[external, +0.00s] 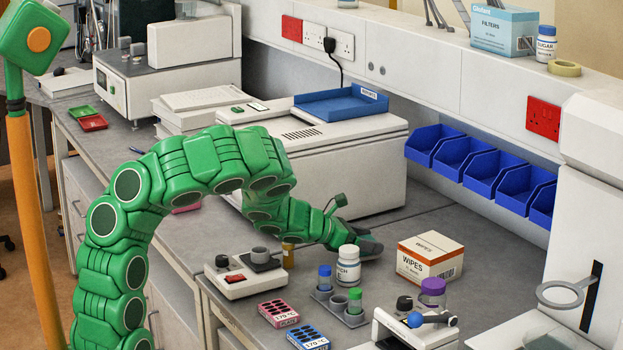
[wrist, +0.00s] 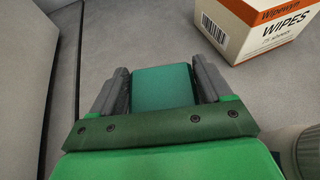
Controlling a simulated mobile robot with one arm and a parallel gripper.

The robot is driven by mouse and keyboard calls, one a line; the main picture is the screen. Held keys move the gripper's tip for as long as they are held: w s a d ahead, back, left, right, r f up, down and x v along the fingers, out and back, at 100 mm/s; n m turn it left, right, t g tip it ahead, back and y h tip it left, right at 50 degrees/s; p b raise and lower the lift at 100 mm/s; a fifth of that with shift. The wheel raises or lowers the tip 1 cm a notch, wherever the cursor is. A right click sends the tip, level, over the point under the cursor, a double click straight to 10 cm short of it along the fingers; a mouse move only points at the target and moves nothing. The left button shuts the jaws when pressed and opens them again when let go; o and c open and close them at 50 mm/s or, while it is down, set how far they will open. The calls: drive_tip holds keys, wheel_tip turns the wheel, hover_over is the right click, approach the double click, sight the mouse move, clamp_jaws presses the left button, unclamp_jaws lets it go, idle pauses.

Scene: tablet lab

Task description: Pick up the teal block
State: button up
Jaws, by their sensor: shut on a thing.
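The teal block (wrist: 162,86) sits between the two grey fingers of my gripper (wrist: 163,88) in the wrist view. The fingers are shut on its left and right sides, and its top face shows. In the external view my gripper (external: 368,247) is low over the bench, behind the white starch-type bottle and left of the wipes box. The block cannot be made out there. Whether the block touches the bench is not clear.
The wipes box (external: 430,258) stands right of my gripper, and it also shows in the wrist view (wrist: 250,28). A white bottle (external: 348,266) is close in front. A large white instrument (external: 350,160) stands behind. A tube rack (external: 340,305) is nearer the camera.

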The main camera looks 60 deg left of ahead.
drive_tip(key=shift+r, duration=4.4)
